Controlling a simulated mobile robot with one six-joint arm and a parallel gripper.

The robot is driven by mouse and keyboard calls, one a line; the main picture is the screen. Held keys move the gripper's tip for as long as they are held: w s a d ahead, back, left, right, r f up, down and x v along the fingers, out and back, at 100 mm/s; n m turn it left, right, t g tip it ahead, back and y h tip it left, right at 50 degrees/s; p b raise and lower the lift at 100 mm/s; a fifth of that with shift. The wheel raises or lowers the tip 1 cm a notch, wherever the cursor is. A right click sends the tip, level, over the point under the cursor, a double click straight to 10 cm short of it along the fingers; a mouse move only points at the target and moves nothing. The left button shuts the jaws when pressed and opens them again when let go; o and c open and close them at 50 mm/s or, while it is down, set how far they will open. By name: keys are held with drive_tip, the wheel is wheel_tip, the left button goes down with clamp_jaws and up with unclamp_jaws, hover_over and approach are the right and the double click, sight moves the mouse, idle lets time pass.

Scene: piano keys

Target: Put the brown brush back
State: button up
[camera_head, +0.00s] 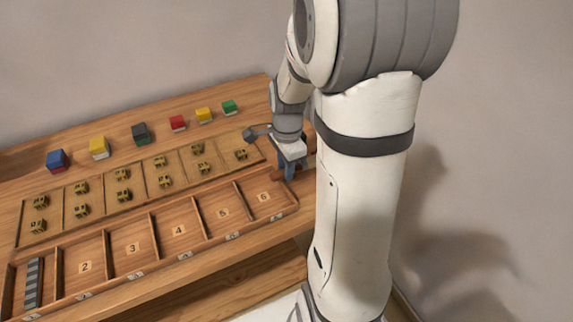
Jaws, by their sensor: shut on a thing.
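My gripper (288,172) is at the right end of the wooden tray, just behind and right of compartment 6. Its blue-grey fingers point down and are shut on a brown thing (277,173), which looks like the brown brush. Only small brown parts show beside the fingers; most of it is hidden by the gripper and my arm. I cannot tell whether it touches the table.
The tray (180,229) has numbered front compartments; the first holds a dark striped strip (34,284), the others look empty. Several small yellow-black pieces (123,174) sit in the cells behind. Coloured blocks (140,133) line the back. My arm hides the table's right end.

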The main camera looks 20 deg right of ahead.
drive_tip(key=shift+r, duration=0.1)
drive_tip(key=shift+f+b, duration=0.4)
drive_tip(key=shift+f, duration=0.15)
drive_tip(key=o, duration=1)
drive_tip(key=shift+r, duration=0.1)
wheel_tip(320, 180, up, 12)
drive_tip(key=p, duration=0.2)
drive_tip(key=s+a+n, duration=0.2)
drive_tip(key=s+n, duration=0.2)
drive_tip(key=n, duration=0.2)
drive_tip(key=s+a+n+t, duration=0.1)
drive_tip(key=s+a+n, duration=0.2)
drive_tip(key=s+n, duration=0.1)
drive_tip(key=s+a+n+t, duration=0.1)
drive_tip(key=s+a+n, duration=0.2)
drive_tip(key=n, duration=0.4)
drive_tip(key=shift+s+a+r+n, duration=0.1)
drive_tip(key=shift+s+r+n, duration=0.25)
drive_tip(key=shift+s, duration=0.2)
